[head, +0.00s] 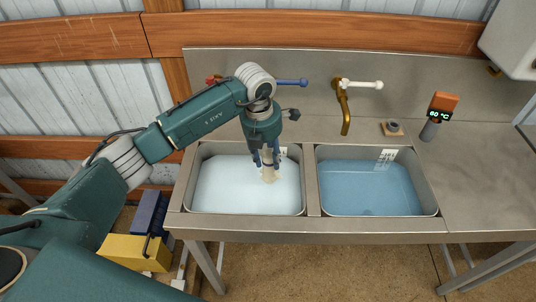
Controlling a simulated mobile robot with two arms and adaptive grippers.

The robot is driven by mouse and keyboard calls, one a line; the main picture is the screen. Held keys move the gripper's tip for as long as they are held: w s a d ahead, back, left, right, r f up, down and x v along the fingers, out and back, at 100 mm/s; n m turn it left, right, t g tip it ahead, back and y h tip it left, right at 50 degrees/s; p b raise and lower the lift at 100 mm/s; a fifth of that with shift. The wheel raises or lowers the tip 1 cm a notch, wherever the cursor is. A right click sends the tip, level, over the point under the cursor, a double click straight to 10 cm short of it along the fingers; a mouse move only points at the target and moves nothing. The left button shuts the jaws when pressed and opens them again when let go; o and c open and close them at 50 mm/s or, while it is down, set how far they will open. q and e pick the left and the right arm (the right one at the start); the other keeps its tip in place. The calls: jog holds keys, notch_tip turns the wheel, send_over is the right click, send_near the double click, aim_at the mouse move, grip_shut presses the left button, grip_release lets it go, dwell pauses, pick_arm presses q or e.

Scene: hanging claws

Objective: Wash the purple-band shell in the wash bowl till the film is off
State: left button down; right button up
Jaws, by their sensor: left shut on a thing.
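My left gripper (266,160) reaches down into the left basin (303,190) of a steel double sink. It is shut on a pale cream shell (270,175), which sits low at the surface of whitish, cloudy liquid (230,187). The shell is small in view; I cannot make out a purple band or how much film is on it. Its lower part may be hidden in the liquid. My right gripper is not in view.
The right basin (437,208) holds clear blue water. A brass tap (345,110) with a white lever stands behind it. An orange-topped thermometer (441,107) reading 60 °C stands at the right. The right counter (485,190) is mostly clear.

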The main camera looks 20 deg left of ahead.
pick_arm(q)
notch_tip(320, 180, down, 12)
jog(key=b, duration=0.8)
jog(key=shift+b, duration=0.3)
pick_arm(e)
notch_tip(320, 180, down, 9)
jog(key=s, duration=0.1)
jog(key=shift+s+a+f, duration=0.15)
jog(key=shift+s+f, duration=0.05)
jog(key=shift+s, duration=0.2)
pick_arm(q)
jog(key=shift+r, duration=0.15)
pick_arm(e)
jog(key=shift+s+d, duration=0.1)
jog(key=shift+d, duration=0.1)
pick_arm(q)
jog(key=shift+r, duration=0.2)
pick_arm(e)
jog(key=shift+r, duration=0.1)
pick_arm(q)
jog(key=shift+r+p, duration=0.3)
jog(key=shift+r, duration=0.1)
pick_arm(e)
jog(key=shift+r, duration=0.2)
pick_arm(q)
jog(key=shift+f, duration=0.15)
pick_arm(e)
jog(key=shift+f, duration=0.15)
